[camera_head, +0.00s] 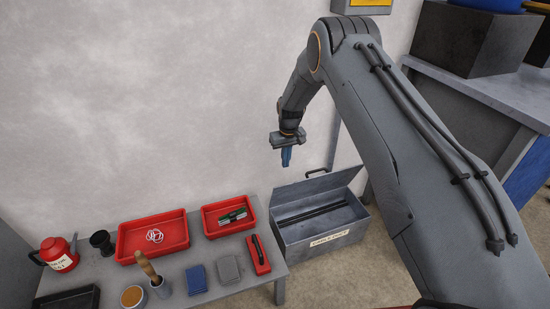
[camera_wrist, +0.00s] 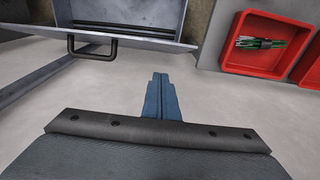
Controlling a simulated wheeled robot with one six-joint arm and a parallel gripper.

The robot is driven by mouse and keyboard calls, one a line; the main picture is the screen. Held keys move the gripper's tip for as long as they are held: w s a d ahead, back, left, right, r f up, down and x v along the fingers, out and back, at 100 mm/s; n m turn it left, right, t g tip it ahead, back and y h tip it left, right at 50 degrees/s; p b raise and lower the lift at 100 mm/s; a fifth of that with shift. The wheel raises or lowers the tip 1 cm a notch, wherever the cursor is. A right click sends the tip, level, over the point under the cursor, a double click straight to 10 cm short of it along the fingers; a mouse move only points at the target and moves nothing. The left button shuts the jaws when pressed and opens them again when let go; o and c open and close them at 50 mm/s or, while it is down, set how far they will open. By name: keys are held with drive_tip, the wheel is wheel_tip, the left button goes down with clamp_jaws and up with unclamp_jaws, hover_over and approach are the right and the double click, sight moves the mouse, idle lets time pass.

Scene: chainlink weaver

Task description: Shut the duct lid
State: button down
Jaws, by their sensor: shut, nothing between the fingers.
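The duct is a grey metal box (camera_head: 318,240) on the floor, with a pale label on its front and dark bars or cables inside. Its lid (camera_head: 312,190) is open, raised along the back near the wall. A dark handle (camera_head: 317,171) stands on the lid's far edge; the handle also shows at the upper left of the wrist view (camera_wrist: 92,57). My gripper (camera_head: 286,158), with blue fingers, is above and to the left of the handle, pointing down. In the wrist view the fingers (camera_wrist: 161,95) are together and empty, apart from the lid and handle.
A grey table (camera_head: 205,290) left of the duct holds red trays (camera_head: 153,236), a red can (camera_head: 58,253) and small tools. A workbench (camera_head: 480,95) stands at the right. The pale wall is behind the duct; floor is free in front of it.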

drive_tip(key=shift+s+d+f+p, duration=0.15)
drive_tip(key=shift+s+f, duration=0.4)
drive_tip(key=shift+f, duration=0.4)
drive_tip(key=shift+s+f+p, duration=0.1)
drive_tip(key=shift+s+f, duration=0.4)
drive_tip(key=shift+f, duration=0.5)
drive_tip(key=shift+s+d+f+p, duration=0.15)
drive_tip(key=shift+s+f, duration=0.4)
drive_tip(key=shift+f, duration=0.4)
drive_tip(key=shift+a, duration=0.1)
